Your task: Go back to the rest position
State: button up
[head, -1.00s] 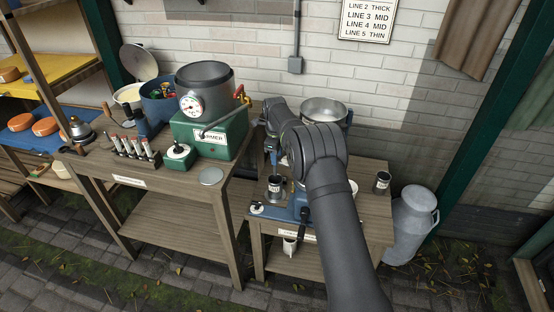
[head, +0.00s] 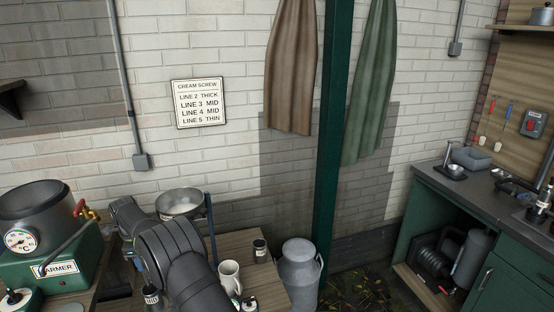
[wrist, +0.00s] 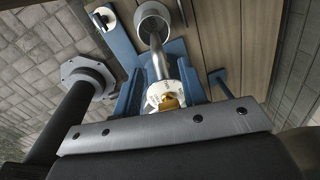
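My arm reaches over the low wooden table (head: 240,245) in the head view, and its dark joint hides my gripper there. In the wrist view, the metal plate of my gripper (wrist: 165,128) crosses the lower part. Just beyond it are blue parts, a steel spout (wrist: 158,55) and a white round piece with a brass centre (wrist: 167,98). I cannot tell which blue parts are fingers, whether they touch anything, or how wide they stand.
Near my arm are a steel bowl (head: 180,202), a white mug (head: 229,276) and dark labelled cans (head: 259,251) (head: 152,298). The green warmer (head: 70,267) stands left, a metal churn (head: 299,274) right. A green post (head: 334,150) and counter (head: 480,190) are farther right.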

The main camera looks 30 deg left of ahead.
notch_tip(320, 180, down, 4)
jog(key=shift+w+a+f, duration=0.1)
jog(key=shift+w+f, duration=0.05)
jog(key=shift+f, duration=0.1)
jog(key=shift+s+d+n, duration=0.25)
jog(key=shift+s+n, duration=0.15)
jog(key=o, duration=1.3)
jog(key=shift+o, duration=0.2)
jog(key=d+r+n, duration=0.3)
jog(key=r+n, duration=0.1)
jog(key=r, duration=0.4)
jog(key=d+r+n+t+y, duration=0.1)
jog(key=r+n, duration=0.3)
jog(key=r, duration=0.5)
jog(key=shift+w+d+r, duration=0.3)
jog(key=shift+w+d, duration=0.05)
jog(key=shift+d, duration=0.55)
jog(key=s+d+r+n+t+y, duration=0.1)
jog(key=s+d+r+n, duration=0.1)
jog(key=d+r+n, duration=1.15)
jog(key=w+a+f+m, duration=0.3)
jog(key=f, duration=0.4)
jog(key=shift+a+f, duration=0.3)
jog(key=shift+f, duration=0.05)
